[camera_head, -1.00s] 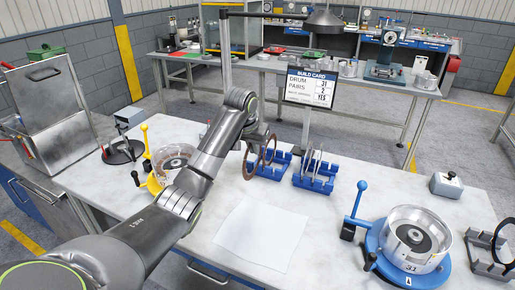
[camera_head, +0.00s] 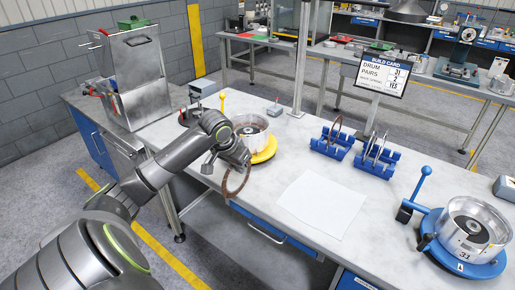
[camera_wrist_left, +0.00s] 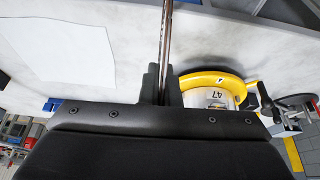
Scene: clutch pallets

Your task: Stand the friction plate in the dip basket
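In the left wrist view the plate (camera_wrist_left: 167,35) shows edge-on between the two dark fingers (camera_wrist_left: 163,84). A steel tank (camera_head: 136,85) with a raised lid and red handles stands on the side cabinet at the left. I cannot make out the dip basket for certain; the tank's inside is hidden. My right gripper is not in view.
A yellow-based drum (camera_head: 262,153) stands on the bench (camera_head: 300,240), near the plate. Blue racks (camera_head: 328,150) hold another brown ring and several grey plates. A white sheet (camera_head: 322,204) lies flat. A blue-based drum (camera_head: 462,265) is at the right.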

